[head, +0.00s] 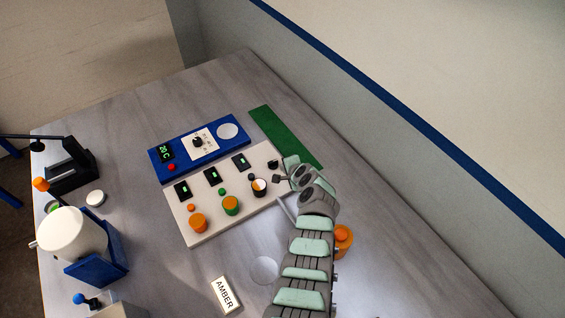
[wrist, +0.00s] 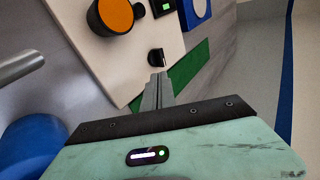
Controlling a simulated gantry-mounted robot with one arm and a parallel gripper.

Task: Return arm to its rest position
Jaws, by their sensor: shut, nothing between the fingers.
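My arm (head: 305,248) reaches up from the bottom of the head view and bends over the right end of a white control panel (head: 210,220). My gripper (head: 277,179) is small there, beside the panel's right end. In the wrist view the gripper's fingers (wrist: 158,92) are together with nothing between them. A small black knob (wrist: 156,57) lies just beyond the fingertips in that view. The same panel (wrist: 75,45) fills the upper left of the wrist view. Whether the fingertips touch anything is hard to tell.
A blue unit (head: 185,160) and a green strip (head: 285,135) lie behind the panel. An orange knob-like thing (head: 343,238) is partly hidden by my arm. A white pot (head: 70,235) stands left. An AMBER label (head: 225,295) lies in front. The table is clear toward the right.

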